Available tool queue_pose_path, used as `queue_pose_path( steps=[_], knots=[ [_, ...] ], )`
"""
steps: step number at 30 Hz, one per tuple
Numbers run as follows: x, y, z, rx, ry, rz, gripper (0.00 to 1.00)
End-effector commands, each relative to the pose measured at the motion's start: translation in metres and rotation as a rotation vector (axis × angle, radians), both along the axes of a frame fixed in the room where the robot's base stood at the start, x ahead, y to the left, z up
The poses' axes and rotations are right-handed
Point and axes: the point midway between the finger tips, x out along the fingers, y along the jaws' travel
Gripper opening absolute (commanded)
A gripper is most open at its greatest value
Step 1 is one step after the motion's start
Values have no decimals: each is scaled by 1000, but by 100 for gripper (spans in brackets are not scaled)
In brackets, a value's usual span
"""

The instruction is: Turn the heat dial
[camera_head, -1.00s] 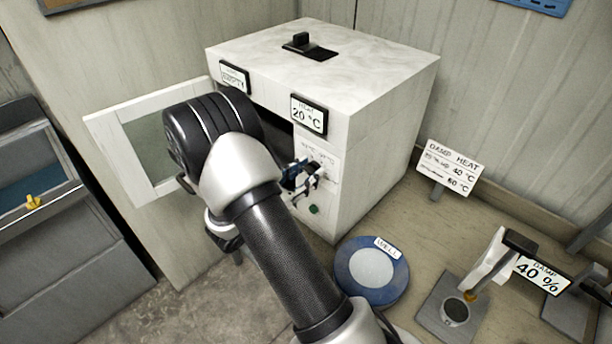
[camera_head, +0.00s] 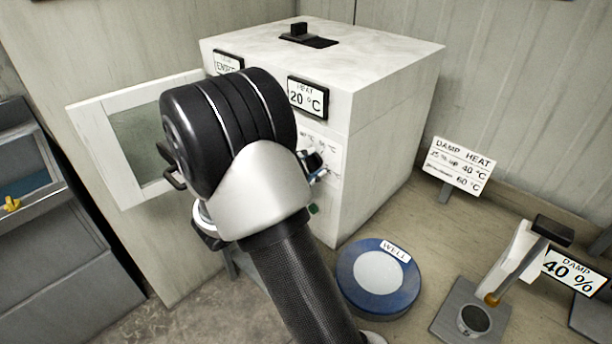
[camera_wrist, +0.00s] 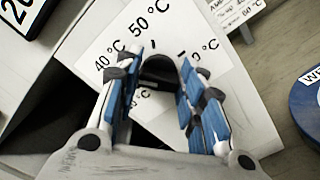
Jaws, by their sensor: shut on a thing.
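The white oven box (camera_head: 392,95) stands at the back, with a "HEAT 20 °C" display (camera_head: 307,96) on its front. Below the display is a white dial plate, marked 40 °C, 50 °C and a partly hidden third figure in the wrist view (camera_wrist: 107,40). The black heat dial (camera_wrist: 158,70) sits at the middle of the plate. My gripper (camera_wrist: 160,88) has its blue-padded fingers on either side of the dial, shut on it. In the head view my arm hides the dial and most of the gripper; only a fingertip shows.
The oven door (camera_head: 118,140) hangs open at left. A "DAMP HEAT" sign (camera_head: 457,165) lists 40 °C and 60 °C. A blue "WELL" disc (camera_head: 378,277) lies on the bench, with a damp meter reading 40 % (camera_head: 570,272) at right.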

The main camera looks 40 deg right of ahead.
Motion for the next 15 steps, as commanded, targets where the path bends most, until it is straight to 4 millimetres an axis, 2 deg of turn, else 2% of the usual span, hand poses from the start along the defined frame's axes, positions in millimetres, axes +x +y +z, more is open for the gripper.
queue_pose_path(
  steps=[15],
  knots=[
    [-1,0,-1,11,-108,0,12]
  ],
)
